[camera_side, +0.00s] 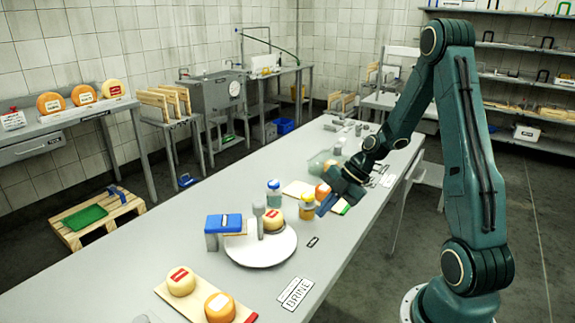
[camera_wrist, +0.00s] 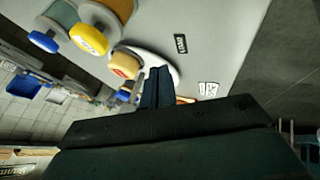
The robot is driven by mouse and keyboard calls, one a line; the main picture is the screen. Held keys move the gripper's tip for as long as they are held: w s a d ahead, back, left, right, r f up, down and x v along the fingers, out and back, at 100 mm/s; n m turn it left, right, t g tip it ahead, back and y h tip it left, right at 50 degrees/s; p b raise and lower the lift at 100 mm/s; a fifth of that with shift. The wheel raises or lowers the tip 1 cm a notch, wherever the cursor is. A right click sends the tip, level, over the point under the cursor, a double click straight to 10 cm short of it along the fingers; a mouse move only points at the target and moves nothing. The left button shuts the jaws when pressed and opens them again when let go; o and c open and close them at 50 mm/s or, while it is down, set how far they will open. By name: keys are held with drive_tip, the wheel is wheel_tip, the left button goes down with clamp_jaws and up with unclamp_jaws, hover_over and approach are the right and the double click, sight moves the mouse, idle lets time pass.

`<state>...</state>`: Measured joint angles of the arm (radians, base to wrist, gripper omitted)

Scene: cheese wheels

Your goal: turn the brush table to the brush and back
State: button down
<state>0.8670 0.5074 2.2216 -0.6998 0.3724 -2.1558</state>
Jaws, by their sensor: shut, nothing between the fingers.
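The brush table is a white round turntable (camera_side: 262,254) on the long table. A yellow cheese wheel with a red label (camera_side: 272,221) sits on its far right part. A blue block on a grey support (camera_side: 223,223), which looks like the brush, stands at its left edge, beside a grey post (camera_side: 259,218). My gripper (camera_side: 325,206) is to the right of the turntable, above the table and apart from it. In the wrist view its fingers (camera_wrist: 156,86) are together and empty, covering part of the turntable (camera_wrist: 170,71). The cheese wheel (camera_wrist: 125,64) shows left of the fingers.
A yellow-lidded jar (camera_side: 307,208) and a blue-lidded jar (camera_side: 273,193) stand behind the turntable. A board with an orange cheese (camera_side: 322,190) is near my gripper. In front are a board with two cheeses (camera_side: 180,282) and a BRINE card (camera_side: 296,293). A small black label (camera_side: 313,242) lies to the right.

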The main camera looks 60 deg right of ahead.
sight(289, 223)
drive_tip(key=x, duration=0.5)
drive_tip(key=shift+a+f, duration=0.1)
drive_tip(key=w, duration=0.3)
drive_tip(key=shift+a+f, duration=0.2)
drive_tip(key=shift+w, duration=0.65)
drive_tip(key=shift+w, duration=0.1)
drive_tip(key=shift+w+d, duration=0.25)
drive_tip(key=shift+w, duration=0.35)
